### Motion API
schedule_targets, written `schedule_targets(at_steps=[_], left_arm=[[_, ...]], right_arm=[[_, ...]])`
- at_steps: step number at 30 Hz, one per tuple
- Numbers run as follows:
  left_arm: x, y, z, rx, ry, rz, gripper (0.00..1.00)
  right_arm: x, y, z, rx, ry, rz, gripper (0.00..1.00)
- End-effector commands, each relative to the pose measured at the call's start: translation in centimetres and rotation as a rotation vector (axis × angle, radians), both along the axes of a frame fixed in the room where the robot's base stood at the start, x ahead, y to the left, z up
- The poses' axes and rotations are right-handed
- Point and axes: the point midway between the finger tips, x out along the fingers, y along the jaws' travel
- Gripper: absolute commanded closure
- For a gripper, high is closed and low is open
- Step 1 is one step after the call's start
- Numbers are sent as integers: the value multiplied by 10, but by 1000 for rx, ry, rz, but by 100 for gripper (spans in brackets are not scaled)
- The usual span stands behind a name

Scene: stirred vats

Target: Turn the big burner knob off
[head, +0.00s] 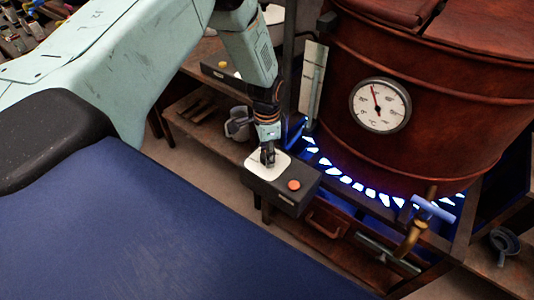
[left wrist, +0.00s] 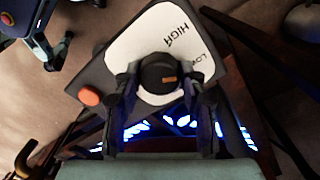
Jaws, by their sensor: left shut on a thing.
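The big burner knob (left wrist: 158,67) is round and black with an orange mark, on a white plate (left wrist: 182,25) printed HIGH and LOW. Its dark control box (head: 284,196) stands beside the vat in the head view. My left gripper (head: 268,156) reaches down onto the knob, hiding most of it there. In the left wrist view its two fingers (left wrist: 160,82) sit on both sides of the knob, shut on it. The orange mark faces the lower right of the knob's face. Blue flames (head: 360,188) burn under the vat. My right gripper is out of view.
An orange button (head: 294,185) is on the same box, close to the knob. The red-brown vat (head: 450,120) with a dial gauge (head: 380,105) stands at right. A blue-handled valve (head: 433,209) is at its lower front.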

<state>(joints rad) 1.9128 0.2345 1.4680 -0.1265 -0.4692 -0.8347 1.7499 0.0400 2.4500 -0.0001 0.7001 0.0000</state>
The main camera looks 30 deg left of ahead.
Motion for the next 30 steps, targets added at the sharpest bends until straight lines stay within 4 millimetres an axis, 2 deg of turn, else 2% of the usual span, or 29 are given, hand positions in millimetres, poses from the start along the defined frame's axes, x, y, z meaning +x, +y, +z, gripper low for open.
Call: schedule_targets(at_steps=[30], left_arm=[[1,-2,-1,2,-2,-925,90]], right_arm=[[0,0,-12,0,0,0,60]])
